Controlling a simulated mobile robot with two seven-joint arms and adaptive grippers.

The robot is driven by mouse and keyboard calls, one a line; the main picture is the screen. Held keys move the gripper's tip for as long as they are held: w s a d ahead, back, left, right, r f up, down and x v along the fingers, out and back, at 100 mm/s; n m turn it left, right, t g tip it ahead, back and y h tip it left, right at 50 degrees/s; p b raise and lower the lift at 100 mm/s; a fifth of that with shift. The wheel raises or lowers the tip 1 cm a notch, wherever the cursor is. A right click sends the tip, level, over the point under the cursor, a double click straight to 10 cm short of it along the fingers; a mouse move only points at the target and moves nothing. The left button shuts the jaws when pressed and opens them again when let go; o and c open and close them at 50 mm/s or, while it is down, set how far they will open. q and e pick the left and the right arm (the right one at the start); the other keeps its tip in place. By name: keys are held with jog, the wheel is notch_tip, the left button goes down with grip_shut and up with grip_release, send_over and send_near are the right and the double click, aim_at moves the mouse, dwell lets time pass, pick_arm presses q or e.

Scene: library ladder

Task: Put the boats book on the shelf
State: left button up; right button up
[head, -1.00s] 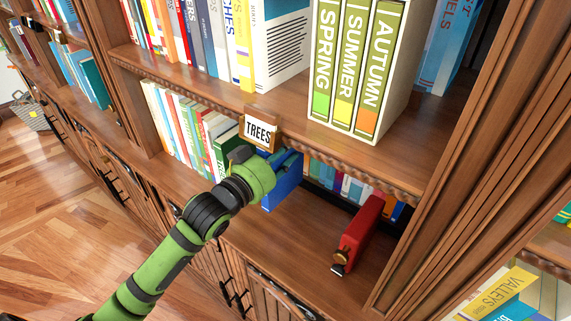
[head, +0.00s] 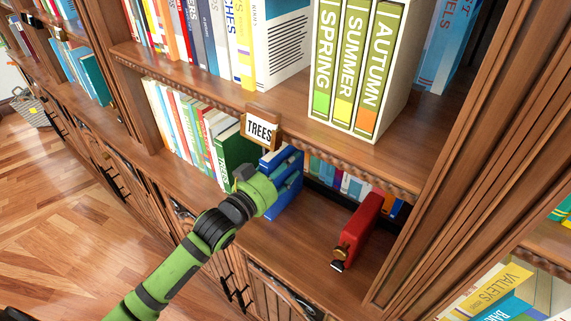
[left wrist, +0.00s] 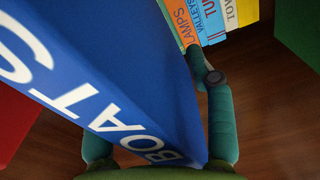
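The blue boats book (head: 281,157) stands on the lower shelf (head: 290,240), right of the green book (head: 232,150). In the left wrist view its blue cover with white BOATS lettering (left wrist: 150,95) fills the left and middle. My left gripper (head: 285,183) is at the book's front. In the left wrist view its teal fingers straddle the book; the right finger shows beside it with a narrow gap, and the left finger is partly hidden behind it. The gripper looks open, though contact on the hidden side cannot be seen. My right gripper is not in view.
A red bookend-like block (head: 357,230) stands to the right on the same shelf, with bare wood between. Smaller books (head: 340,180) line the back. A TREES sign (head: 262,128) hangs from the upper shelf edge, just above the book.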

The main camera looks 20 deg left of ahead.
pick_arm(q)
jog(key=b+v, duration=0.2)
jog(key=v, duration=1)
jog(key=shift+r, duration=0.25)
